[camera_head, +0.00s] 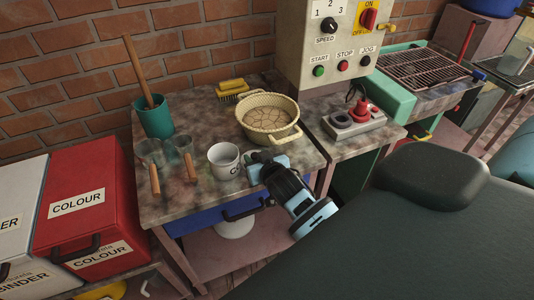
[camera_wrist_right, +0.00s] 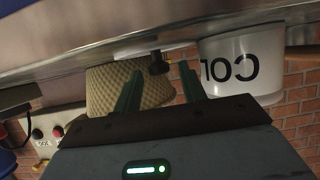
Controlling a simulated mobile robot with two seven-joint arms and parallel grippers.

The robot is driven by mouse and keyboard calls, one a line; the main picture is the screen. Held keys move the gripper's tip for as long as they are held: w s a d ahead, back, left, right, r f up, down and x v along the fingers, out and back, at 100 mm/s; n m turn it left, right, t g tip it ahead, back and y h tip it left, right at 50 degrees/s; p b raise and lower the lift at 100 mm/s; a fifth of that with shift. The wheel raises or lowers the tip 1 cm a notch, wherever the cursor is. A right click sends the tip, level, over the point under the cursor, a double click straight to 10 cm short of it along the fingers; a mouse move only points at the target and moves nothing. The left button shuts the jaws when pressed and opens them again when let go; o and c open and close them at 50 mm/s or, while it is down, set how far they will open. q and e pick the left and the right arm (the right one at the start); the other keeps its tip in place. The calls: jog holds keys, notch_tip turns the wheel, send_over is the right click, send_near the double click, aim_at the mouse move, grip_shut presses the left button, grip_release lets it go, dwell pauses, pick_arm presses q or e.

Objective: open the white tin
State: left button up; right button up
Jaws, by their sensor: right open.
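The white tin (camera_head: 22,215) stands at the far left, cut off by the picture's edge. It has a BINDER label, and its lid looks closed. My right gripper (camera_head: 262,160) is well to its right, over the table beside the white cup (camera_head: 224,160). It is open, with nothing seen between its dark green fingers in the right wrist view (camera_wrist_right: 160,88). My left gripper is not in view.
A red COLOUR tin (camera_head: 85,190) stands between the white tin and the table. The table (camera_head: 195,207) holds a woven basket (camera_head: 268,115), a green pot (camera_head: 154,118) with a stick, two wooden-handled tools and a yellow brush (camera_head: 231,87). A control box (camera_head: 330,50) stands behind.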

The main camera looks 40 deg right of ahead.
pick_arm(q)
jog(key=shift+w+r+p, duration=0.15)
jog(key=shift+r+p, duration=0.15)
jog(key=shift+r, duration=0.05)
pick_arm(e)
jog(key=v, duration=0.9)
jog(key=shift+s, duration=0.25)
